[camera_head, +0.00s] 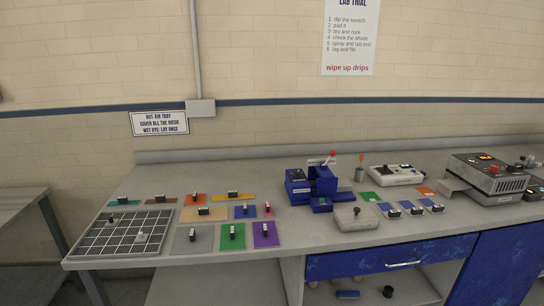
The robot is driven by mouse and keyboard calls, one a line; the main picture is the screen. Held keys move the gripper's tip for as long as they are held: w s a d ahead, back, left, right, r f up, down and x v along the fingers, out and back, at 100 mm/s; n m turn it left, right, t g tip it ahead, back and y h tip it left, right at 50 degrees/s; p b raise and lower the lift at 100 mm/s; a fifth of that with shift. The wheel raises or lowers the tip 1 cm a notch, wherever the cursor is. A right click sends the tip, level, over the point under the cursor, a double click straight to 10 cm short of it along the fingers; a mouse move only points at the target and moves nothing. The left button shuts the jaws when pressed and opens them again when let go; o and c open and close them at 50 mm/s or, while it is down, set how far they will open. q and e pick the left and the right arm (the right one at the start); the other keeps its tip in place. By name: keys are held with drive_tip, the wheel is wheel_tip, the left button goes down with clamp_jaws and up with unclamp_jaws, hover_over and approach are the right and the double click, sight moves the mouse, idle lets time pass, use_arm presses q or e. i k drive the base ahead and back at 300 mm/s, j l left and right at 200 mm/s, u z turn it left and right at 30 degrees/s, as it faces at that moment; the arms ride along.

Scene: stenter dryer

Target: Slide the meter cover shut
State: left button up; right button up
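A white instrument (397,175) with a dark knob on top sits at the back of the bench, right of the blue machine. A light grey, rounded piece (355,216) with a dark knob lies nearer the front edge and may be the meter cover. It sits apart from the white instrument. I cannot tell for sure which of these is the meter. Neither of my grippers is in view.
A blue machine (312,185) stands mid-bench. Several coloured plates with dark clips, such as the purple one (266,235), lie left of it. A gridded tray (122,234) is at far left. A grey machine (488,177) with a red button stands at right.

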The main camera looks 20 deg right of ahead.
sight(384, 169)
drive_tip(key=z, duration=1.5)
drive_tip(key=i, duration=0.4)
